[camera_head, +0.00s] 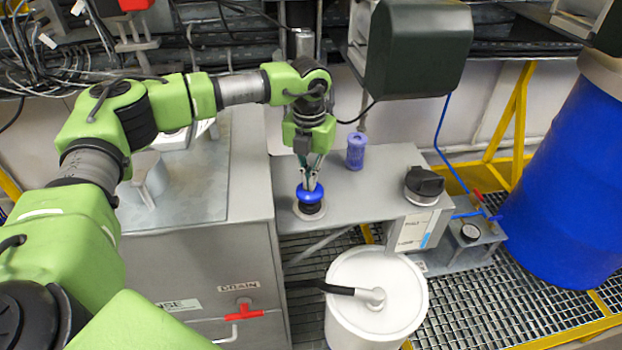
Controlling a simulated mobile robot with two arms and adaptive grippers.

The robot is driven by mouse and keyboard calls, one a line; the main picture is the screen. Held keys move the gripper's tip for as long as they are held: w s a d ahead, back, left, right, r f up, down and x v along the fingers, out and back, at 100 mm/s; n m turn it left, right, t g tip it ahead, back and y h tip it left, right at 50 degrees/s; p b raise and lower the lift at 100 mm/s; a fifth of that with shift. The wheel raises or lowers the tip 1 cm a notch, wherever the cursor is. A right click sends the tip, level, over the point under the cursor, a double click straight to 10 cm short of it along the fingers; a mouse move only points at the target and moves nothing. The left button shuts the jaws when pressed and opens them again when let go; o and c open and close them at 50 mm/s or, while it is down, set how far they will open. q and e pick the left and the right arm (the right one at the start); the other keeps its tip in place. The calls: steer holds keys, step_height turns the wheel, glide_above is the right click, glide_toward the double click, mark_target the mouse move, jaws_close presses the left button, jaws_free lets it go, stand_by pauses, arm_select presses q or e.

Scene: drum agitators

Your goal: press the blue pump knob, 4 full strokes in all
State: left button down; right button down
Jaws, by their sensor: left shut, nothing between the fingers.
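The blue pump knob (310,193) is a round blue cap on a dark base, set in a light ring on the grey metal shelf. My left gripper (310,184) points down directly above the knob with its fingers shut and nothing between them. The fingertips are at the top of the knob and appear to touch it, though a small gap cannot be ruled out. The fingertips hide part of the knob's top. My right gripper is not in view.
A small purple-blue cylinder (356,151) stands on the shelf behind the knob. A black rotary knob (424,183) is to the right. A white bucket (376,290) with a black hose stands below, and a large blue drum (570,180) stands far right. A dark grey box (418,48) hangs above.

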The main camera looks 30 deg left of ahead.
arm_select(q)
steer(key=shift+s+f, duration=0.15)
steer(key=shift+r+p, duration=1.55)
steer(key=shift+r, duration=1)
steer(key=shift+f, duration=0.1)
steer(key=shift+f+b, duration=1.7)
steer(key=shift+f, duration=0.8)
steer(key=shift+r, duration=0.2)
steer(key=shift+r+p, duration=1.6)
steer(key=shift+r, duration=0.8)
